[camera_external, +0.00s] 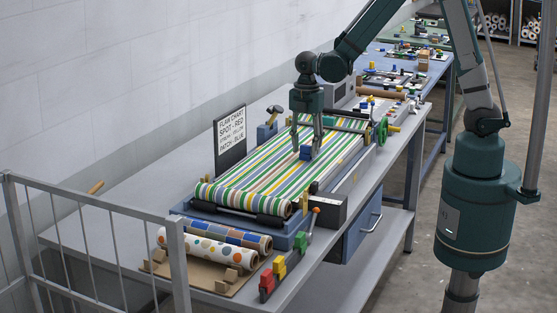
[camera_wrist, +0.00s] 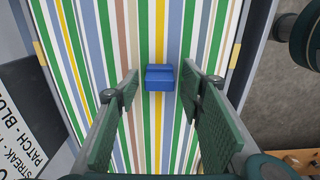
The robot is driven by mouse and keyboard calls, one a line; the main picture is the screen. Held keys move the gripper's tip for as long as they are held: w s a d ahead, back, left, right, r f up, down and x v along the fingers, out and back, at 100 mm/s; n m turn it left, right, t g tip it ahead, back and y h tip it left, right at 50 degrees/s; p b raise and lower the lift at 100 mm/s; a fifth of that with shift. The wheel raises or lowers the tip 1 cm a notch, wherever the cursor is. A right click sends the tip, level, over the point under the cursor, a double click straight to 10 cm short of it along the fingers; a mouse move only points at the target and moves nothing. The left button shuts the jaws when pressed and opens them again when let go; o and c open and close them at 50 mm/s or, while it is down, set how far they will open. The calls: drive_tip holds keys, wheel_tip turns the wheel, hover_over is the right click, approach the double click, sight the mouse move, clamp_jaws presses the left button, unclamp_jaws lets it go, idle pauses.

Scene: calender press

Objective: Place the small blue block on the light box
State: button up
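A small blue block (camera_external: 306,152) sits on the striped cloth (camera_external: 262,172) stretched over the press bed. It also shows in the wrist view (camera_wrist: 159,77), near the middle of the stripes. My gripper (camera_external: 306,153) points down over the cloth with its fingers apart. In the wrist view the open gripper (camera_wrist: 160,72) has one green finger pad on each side of the block, with visible gaps. No grip on the block shows. I cannot tell for sure which thing is the light box; a lit surface does not stand out.
A flaw chart sign (camera_external: 230,138) stands left of the press, near a hammer (camera_external: 274,110). A green handwheel (camera_external: 382,131) is on the right. A railing (camera_external: 90,205) crosses the front left.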

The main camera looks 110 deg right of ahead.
sight(306, 146)
drive_tip(key=shift+r, duration=0.2)
wheel_tip(306, 146, up, 12)
idle(0.7)
idle(0.7)
drive_tip(key=a+r+m+t+h, duration=0.15)
drive_tip(key=a+r, duration=0.25)
drive_tip(key=a, duration=0.6)
drive_tip(key=a+r+m+t, duration=0.2)
drive_tip(key=a+r+m, duration=0.15)
drive_tip(key=a, duration=0.65)
drive_tip(key=s+a+r+m+t, duration=0.1)
drive_tip(key=s+a+m+t, duration=0.1)
drive_tip(key=a, duration=0.7)
drive_tip(key=s+a+r+m+t+y, duration=0.1)
drive_tip(key=s+a, duration=0.3)
drive_tip(key=a, duration=0.6)
drive_tip(key=shift+s+r+m+t, duration=0.35)
drive_tip(key=shift+r+m, duration=0.05)
drive_tip(key=shift+m, duration=0.1)
